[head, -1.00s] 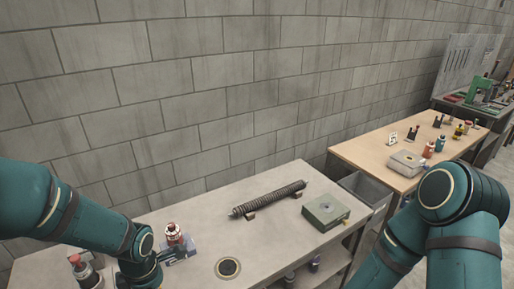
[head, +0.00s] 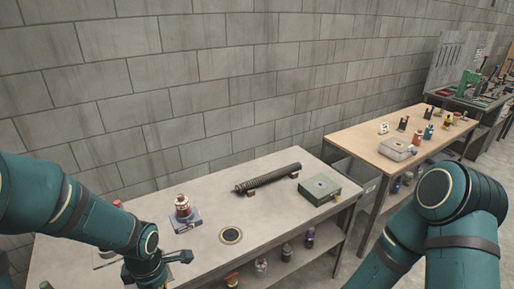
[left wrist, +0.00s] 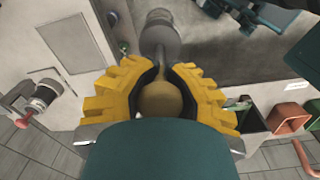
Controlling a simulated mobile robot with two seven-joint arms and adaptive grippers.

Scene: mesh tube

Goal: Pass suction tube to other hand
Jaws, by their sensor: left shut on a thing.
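My left gripper (left wrist: 160,85) fills the middle of the left wrist view. Its yellow padded fingers are closed around a brownish rounded part of a tubular thing, which I take to be the suction tube (left wrist: 160,40). A narrow grey neck and a wider round grey end extend beyond the fingers. In the head view the left hand (head: 160,268) is low, by the front edge of the grey table, and the held thing is hard to make out. My right arm stands at the right of the head view; its gripper is outside the picture.
A dark ribbed tube (head: 268,179) lies on small supports on the grey table (head: 225,190). A green box (head: 322,190), a red-topped bottle (head: 183,207) and a round ring plate (head: 231,235) are also there. A wooden table (head: 360,140) stands farther right.

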